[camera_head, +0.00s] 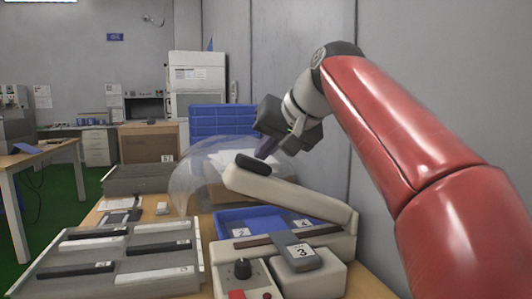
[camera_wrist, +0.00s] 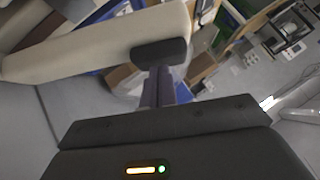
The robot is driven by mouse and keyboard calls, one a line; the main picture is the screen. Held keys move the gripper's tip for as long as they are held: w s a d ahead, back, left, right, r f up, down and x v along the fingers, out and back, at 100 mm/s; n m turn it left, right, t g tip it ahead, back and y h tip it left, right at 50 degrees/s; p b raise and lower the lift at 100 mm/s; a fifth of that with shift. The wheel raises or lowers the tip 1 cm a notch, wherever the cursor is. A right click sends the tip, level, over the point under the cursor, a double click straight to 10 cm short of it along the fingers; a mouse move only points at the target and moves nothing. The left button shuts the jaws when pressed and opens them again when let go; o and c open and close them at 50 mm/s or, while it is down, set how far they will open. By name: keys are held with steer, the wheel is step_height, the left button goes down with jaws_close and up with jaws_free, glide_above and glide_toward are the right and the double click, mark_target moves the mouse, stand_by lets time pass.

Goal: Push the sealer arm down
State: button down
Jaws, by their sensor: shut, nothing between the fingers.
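The sealer arm (camera_head: 290,197) is a cream bar with a black handle pad (camera_head: 253,164) at its free left end. It is raised and tilted, with its hinge end at the lower right, above the sealer base (camera_head: 312,279). My gripper (camera_head: 265,150) is shut and empty, with its dark fingers right at the black pad. In the wrist view the sealer arm (camera_wrist: 100,42) crosses the upper left, and my fingertips (camera_wrist: 160,70) meet the edge of the black pad (camera_wrist: 160,53). I cannot tell whether they touch it.
The base carries a black knob (camera_head: 242,268) and a red button (camera_head: 236,295). A dark block marked 3 (camera_head: 297,252) lies across its front. A blue tray (camera_head: 232,220) sits behind the seal bar. A grey tray (camera_head: 60,275) fills the left. A clear bag or dome (camera_head: 186,182) stands behind.

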mark_target(235, 179)
steer(key=shift+a+f, duration=0.1)
steer(key=shift+s+a+f+n+h+b, duration=0.3)
steer(key=shift+a+f+h+b, duration=0.5)
steer(key=shift+f, duration=1.15)
steer(key=shift+s+a+f+n+h+b, duration=0.3)
steer(key=shift+a+f+b, duration=0.9)
steer(key=shift+f, duration=0.7)
steer(key=shift+s+a+f+n+h+b, duration=0.25)
steer(key=shift+a+f+h+b, duration=0.25)
steer(key=shift+a+f+b, duration=1)
steer(key=shift+d+f+p, duration=0.45)
steer(key=shift+p, duration=0.05)
steer(key=shift+t, duration=0.4)
step_height(235, 179, up, 6)
steer(key=p, duration=0.5)
steer(key=shift+d, duration=0.1)
steer(key=v, duration=0.9)
steer(key=shift+s+r+p, duration=0.2)
steer(key=shift+s+p, duration=0.1)
steer(key=shift+s, duration=0.1)
